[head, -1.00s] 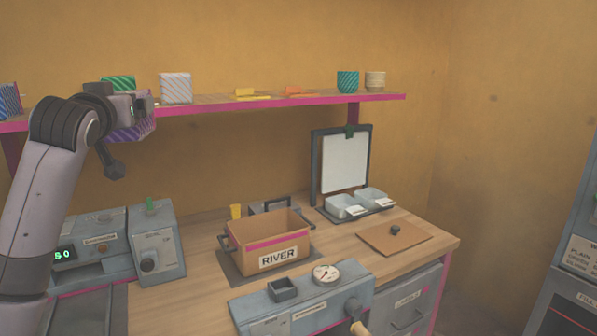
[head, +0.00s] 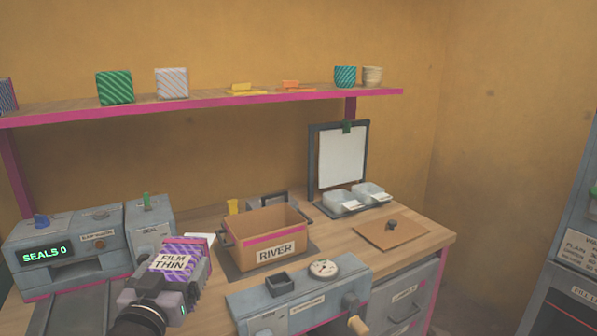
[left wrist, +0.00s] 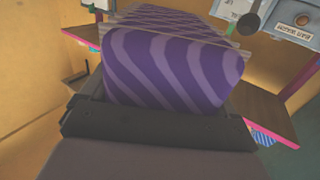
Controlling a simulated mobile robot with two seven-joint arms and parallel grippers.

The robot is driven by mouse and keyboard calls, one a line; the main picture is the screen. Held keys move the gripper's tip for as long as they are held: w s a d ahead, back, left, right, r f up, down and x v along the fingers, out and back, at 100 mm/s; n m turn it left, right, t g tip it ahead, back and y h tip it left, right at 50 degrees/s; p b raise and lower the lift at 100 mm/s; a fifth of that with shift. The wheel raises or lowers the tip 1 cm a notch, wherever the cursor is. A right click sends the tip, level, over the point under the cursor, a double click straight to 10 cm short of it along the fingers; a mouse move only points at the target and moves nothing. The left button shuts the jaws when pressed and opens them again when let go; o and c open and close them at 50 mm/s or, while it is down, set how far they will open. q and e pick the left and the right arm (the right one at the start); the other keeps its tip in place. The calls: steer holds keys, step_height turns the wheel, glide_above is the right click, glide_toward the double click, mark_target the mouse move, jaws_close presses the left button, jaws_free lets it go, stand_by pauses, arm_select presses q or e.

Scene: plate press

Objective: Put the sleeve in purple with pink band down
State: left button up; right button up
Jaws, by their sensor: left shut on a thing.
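The purple sleeve (head: 182,252) has lighter purple stripes, a pink edge at its top and a pale label reading "FILM THIN". My left gripper (head: 172,280) is shut on it and holds it in front of the grey seal machine, left of the RIVER box. In the left wrist view the striped purple sleeve (left wrist: 165,72) fills the space between the jaws. Whether it touches the surface below cannot be told. My right gripper is not in view.
A cardboard box marked RIVER (head: 264,239) with a pink band stands mid-bench. A grey press with a dial (head: 305,290) is in front of it. The sealing machine (head: 65,257) reads "SEALS 0". The brown board (head: 391,233) lies at right.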

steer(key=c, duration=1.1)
arm_select(q)
steer(key=s+f, duration=0.7)
steer(key=s, duration=0.6)
steer(key=shift+s+f, duration=0.2)
steer(key=shift+s, duration=0.1)
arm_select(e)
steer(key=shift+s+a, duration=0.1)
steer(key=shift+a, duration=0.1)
